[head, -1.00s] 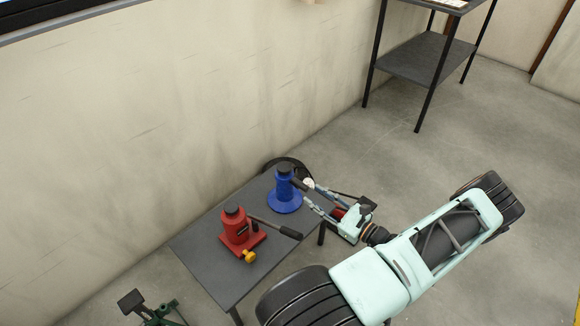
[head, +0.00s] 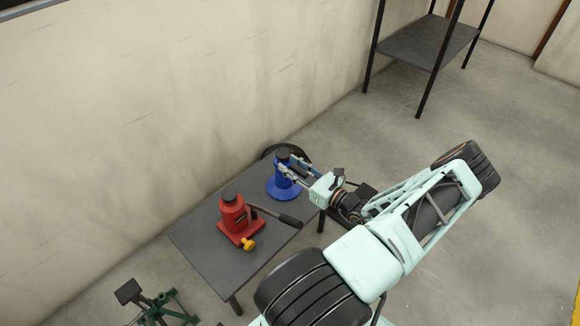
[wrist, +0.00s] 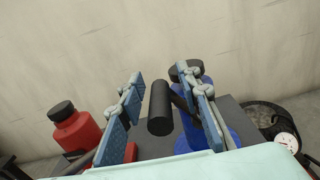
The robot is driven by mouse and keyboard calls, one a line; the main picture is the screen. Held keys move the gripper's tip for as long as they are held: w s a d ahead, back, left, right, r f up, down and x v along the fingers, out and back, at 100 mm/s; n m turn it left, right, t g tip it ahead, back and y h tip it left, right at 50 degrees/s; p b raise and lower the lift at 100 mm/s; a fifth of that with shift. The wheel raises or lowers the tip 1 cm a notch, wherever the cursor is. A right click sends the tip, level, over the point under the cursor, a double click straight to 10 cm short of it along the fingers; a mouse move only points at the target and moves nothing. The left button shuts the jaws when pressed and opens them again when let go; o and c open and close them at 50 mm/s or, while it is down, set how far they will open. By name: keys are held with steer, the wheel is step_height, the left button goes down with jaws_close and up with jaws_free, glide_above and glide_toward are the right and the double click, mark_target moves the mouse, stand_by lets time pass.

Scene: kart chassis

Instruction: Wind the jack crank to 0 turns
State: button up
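The blue jack (head: 281,189) stands upright near the far right end of a small dark table. Its black top (head: 283,154) shows above the blue body. In the wrist view the blue jack (wrist: 190,143) is partly hidden behind the right finger. The black crank handle (wrist: 160,108) sits between the two fingers of my gripper (wrist: 165,112), with gaps visible on both sides. Its link runs right behind the right finger towards the jack. In the head view my gripper (head: 293,168) reaches the jack from the right, and its fingers hide most of the crank.
A red jack (head: 233,214) with a black lever (head: 275,216) and yellow knob stands on the dark table (head: 203,258), left of the blue one. A dial gauge (wrist: 286,142) shows at right in the wrist view. The wall is close behind the table. A shelf (head: 425,50) stands farther back.

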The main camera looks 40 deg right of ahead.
steer(key=shift+w, duration=0.35)
steer(key=shift+c, duration=0.7)
jaws_close()
